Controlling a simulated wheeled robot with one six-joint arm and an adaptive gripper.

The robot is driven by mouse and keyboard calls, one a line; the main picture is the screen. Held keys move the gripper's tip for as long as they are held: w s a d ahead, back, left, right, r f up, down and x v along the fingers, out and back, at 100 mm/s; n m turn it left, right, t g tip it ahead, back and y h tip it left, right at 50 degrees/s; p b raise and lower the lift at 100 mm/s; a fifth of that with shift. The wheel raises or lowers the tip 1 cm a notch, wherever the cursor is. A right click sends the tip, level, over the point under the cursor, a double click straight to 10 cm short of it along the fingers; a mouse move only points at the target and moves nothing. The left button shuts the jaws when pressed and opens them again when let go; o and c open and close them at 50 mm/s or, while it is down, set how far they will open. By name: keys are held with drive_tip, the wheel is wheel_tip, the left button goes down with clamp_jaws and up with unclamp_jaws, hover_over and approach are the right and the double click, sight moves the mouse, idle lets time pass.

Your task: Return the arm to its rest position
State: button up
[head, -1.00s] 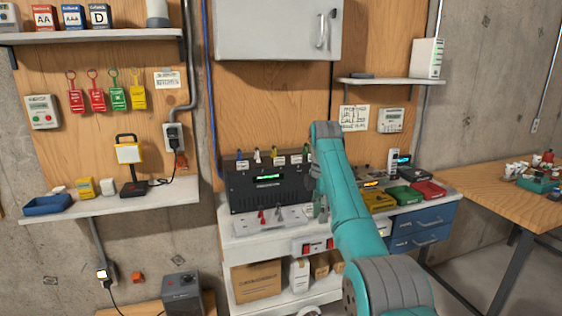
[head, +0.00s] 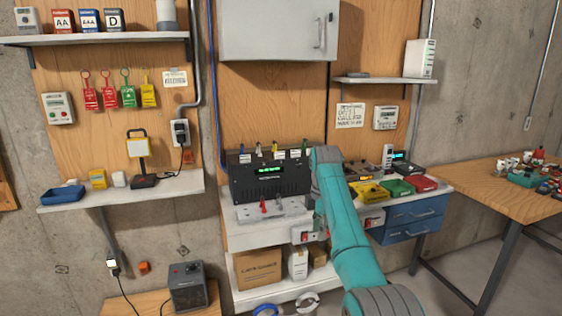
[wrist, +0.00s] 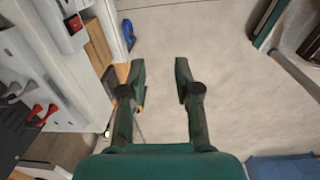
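My gripper (wrist: 160,72) is in the wrist view with its two dark green fingers spread apart. The gap between the fingertips is empty, and the pale floor shows beyond them. In the head view my teal arm (head: 345,225) rises from the bottom right and bends in front of the right part of the workbench. My gripper is mostly hidden behind the arm there.
The white workbench (head: 250,236) carries a black device (head: 265,185) with a green display. Yellow, green and red trays stand on its right. Blue drawers (head: 413,217) are below them. A wooden table (head: 480,190) stands at right. Bare floor shows between.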

drive_tip(key=s+d+f+m+t, duration=0.1)
drive_tip(key=s+f+m+t, duration=0.2)
drive_tip(key=f, duration=1.3)
drive_tip(key=s+d+f+m, duration=0.15)
drive_tip(key=s+f, duration=0.25)
drive_tip(key=f, duration=1.1)
drive_tip(key=s+d+f+m+t, duration=0.1)
drive_tip(key=s+f+m+t, duration=0.15)
drive_tip(key=s+f, duration=0.6)
drive_tip(key=s+d+f+m+t, duration=0.1)
drive_tip(key=s+f+m, duration=0.2)
drive_tip(key=s+f, duration=0.55)
drive_tip(key=s+d+r+m+t, duration=0.1)
drive_tip(key=s+r+m+t, duration=0.2)
drive_tip(key=s, duration=1.1)
drive_tip(key=s+d+r+m+t, duration=0.15)
drive_tip(key=s+r, duration=0.35)
drive_tip(key=s, duration=0.9)
drive_tip(key=s+r+m+t, duration=0.1)
drive_tip(key=s+r+m, duration=0.2)
drive_tip(key=s+r, duration=0.5)
drive_tip(key=s+r+m+t, duration=0.2)
drive_tip(key=s+r, duration=0.7)
drive_tip(key=r, duration=0.6)
drive_tip(key=shift+s+r+m, duration=0.3)
drive_tip(key=shift+r+m, duration=0.1)
drive_tip(key=shift+m, duration=0.15)
